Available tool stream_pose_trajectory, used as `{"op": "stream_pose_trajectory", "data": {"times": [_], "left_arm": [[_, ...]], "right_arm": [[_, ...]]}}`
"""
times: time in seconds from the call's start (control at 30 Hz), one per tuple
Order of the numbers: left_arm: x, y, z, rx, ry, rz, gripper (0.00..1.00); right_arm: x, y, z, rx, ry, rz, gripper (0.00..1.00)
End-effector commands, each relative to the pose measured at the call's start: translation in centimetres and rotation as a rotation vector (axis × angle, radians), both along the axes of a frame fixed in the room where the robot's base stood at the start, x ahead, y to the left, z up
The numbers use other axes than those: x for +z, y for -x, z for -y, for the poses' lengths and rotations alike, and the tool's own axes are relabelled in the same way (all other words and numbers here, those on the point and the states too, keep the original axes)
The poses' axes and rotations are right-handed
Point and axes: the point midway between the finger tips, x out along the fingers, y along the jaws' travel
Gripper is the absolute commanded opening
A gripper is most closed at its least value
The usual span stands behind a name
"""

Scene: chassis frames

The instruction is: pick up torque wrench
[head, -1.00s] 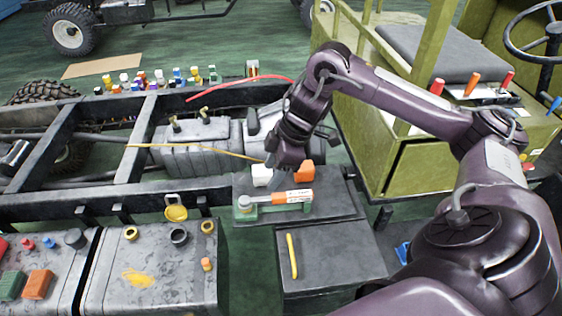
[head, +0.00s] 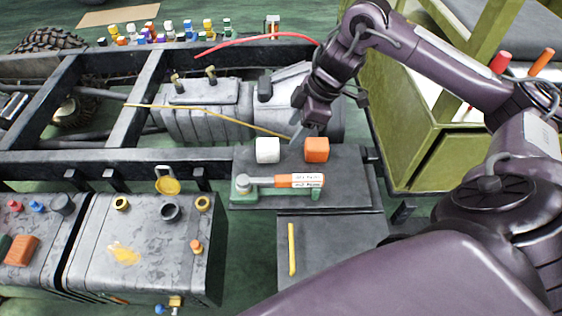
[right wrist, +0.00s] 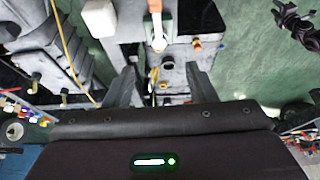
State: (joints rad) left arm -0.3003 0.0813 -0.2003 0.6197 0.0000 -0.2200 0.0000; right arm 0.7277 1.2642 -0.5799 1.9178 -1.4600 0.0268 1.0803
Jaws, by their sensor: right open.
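The torque wrench (head: 298,181) has an orange grip with a white label and a grey round head at its left end. It lies across a green holder (head: 236,197) on a dark grey plate. In the right wrist view the wrench (right wrist: 157,22) shows at the top centre, with its head toward the gripper. My right gripper (head: 303,134) is open and empty, behind the wrench and apart from it in the head view. Its two fingers also show in the right wrist view (right wrist: 162,84). My left gripper is not in view.
A white block (head: 268,150) and an orange block (head: 317,150) stand just behind the wrench. A yellow stick (head: 292,248) lies on the dark box in front. The black chassis frame (head: 130,115) is to the left, and an olive cab (head: 415,140) stands right.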

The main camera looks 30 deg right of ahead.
Motion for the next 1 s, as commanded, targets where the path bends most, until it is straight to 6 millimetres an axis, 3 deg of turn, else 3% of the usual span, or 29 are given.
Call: {"op": "stream_pose_trajectory", "data": {"times": [0.03, 0.17, 0.4, 0.5, 0.83, 1.0], "left_arm": [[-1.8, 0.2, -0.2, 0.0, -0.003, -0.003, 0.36], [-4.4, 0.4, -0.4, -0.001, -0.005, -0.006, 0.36], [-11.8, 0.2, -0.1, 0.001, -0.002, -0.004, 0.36], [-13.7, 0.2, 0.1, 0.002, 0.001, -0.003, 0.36], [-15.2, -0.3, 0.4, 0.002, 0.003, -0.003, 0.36], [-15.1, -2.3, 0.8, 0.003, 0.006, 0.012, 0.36]], "right_arm": [[-1.8, 0.0, 0.0, 0.0, 0.0, 0.0, 0.51], [-4.4, 0.0, 0.0, 0.0, 0.0, 0.0, 0.51], [-11.8, 0.0, 0.0, 0.0, 0.0, 0.0, 0.51], [-13.6, 0.0, 0.1, 0.0, 0.0, 0.001, 0.51], [-16.1, -0.2, -0.4, 0.002, -0.003, -0.003, 0.51], [-17.6, -0.6, -0.8, 0.0, -0.001, -0.002, 0.51]]}}
